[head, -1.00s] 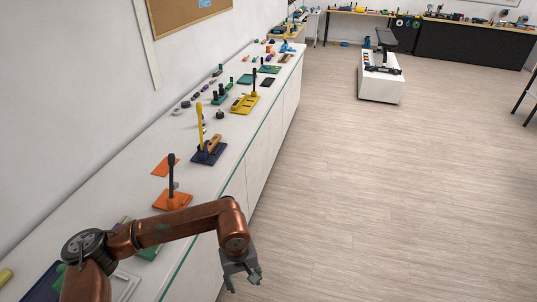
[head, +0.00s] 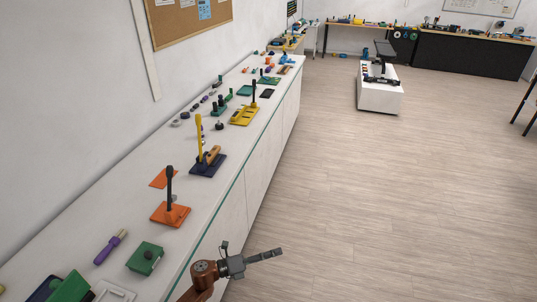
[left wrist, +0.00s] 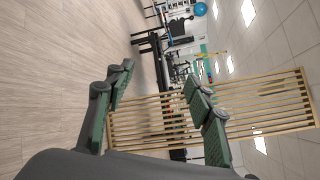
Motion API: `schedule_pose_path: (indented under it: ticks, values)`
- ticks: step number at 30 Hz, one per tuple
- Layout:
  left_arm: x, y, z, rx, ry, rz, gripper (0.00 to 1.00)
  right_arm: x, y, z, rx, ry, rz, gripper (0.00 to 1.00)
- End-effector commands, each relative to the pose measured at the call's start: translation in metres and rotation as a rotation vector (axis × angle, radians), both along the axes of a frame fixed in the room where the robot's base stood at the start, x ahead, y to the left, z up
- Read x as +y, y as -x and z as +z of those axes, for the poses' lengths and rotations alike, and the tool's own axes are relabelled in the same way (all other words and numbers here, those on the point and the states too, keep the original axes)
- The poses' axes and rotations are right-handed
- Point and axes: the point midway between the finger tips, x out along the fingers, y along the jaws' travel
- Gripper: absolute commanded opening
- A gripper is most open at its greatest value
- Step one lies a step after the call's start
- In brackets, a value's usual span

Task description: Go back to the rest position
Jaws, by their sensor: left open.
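My left gripper (head: 270,255) is at the bottom middle of the head view, past the counter's front edge and over the floor. It points to the right and holds nothing. In the left wrist view its two green-padded fingers (left wrist: 158,100) stand well apart with nothing between them. My left arm comes up from the bottom edge of the head view, folded low beside the counter. My right gripper is not in view.
A long white counter (head: 222,182) runs along the left wall. On it stand an orange base with a dark post (head: 170,212), a green block (head: 145,258) and a purple-handled tool (head: 110,247). A low white box (head: 380,98) stands further back. The floor (head: 370,210) is clear.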

Motion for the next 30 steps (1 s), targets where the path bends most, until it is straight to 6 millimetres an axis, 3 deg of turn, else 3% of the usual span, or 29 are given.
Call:
schedule_pose_path:
  ticks: [1, 3, 7, 10, 14, 17, 23, 30]
  values:
    - [0.022, -0.011, -0.031, 0.120, 0.049, 0.105, 0.49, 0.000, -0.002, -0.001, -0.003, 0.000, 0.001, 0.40]
    - [0.053, -0.023, -0.069, 0.269, 0.116, 0.240, 0.49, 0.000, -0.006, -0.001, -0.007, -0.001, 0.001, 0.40]
    - [0.111, -0.027, -0.143, 0.519, 0.225, 0.472, 0.49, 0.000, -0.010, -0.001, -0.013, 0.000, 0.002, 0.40]
    - [0.154, -0.016, -0.202, 0.691, 0.300, 0.636, 0.49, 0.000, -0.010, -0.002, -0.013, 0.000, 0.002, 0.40]
    - [0.204, 0.015, -0.276, 0.894, 0.387, 0.837, 0.49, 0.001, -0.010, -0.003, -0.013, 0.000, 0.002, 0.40]
    - [0.239, 0.050, -0.330, 1.038, 0.451, 0.985, 0.49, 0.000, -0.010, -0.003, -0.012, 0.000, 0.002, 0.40]
    - [0.296, 0.142, -0.428, 1.295, 0.566, 1.274, 0.49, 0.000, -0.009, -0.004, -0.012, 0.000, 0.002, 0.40]
    - [0.340, 0.284, -0.520, 1.564, 0.690, 1.619, 0.49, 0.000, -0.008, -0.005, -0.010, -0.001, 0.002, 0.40]
